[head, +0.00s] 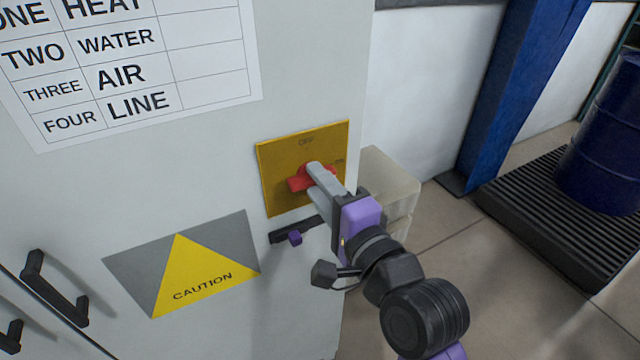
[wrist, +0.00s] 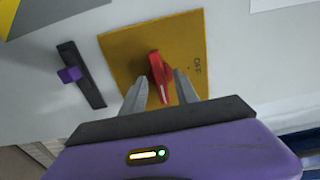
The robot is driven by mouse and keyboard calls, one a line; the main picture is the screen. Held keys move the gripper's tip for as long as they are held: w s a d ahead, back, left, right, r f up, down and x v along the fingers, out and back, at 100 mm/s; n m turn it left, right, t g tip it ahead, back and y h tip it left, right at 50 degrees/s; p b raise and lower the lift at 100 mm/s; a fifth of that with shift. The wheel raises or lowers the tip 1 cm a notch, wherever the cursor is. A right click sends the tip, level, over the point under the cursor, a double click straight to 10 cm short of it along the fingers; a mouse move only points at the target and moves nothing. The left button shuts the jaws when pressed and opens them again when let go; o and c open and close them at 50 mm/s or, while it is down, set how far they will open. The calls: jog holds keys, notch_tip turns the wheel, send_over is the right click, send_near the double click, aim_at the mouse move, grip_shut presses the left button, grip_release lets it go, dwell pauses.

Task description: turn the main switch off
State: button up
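The main switch is a red handle (head: 299,183) on a yellow plate (head: 280,158) on the grey cabinet's front. OFF is printed at the plate's top, and a fainter mark is at its right. The handle lies roughly sideways, not toward OFF. My gripper (head: 315,180) is at the switch and hides part of the handle. In the wrist view, the red handle (wrist: 161,75) stands between the two fingers of my gripper (wrist: 161,82). The fingers are apart, with a visible gap at the handle's sides, so contact is not clear.
A black slot with a purple knob (head: 295,237) sits just below the plate. A caution sign (head: 185,265) and black door handles (head: 52,290) are lower left. A pale box (head: 388,180), blue post (head: 510,90) and blue drum (head: 605,135) stand to the right.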

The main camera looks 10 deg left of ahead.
grip_shut()
jog(key=shift+n, duration=0.4)
jog(key=shift+n+b, duration=2.75)
jog(key=shift+n, duration=5.75)
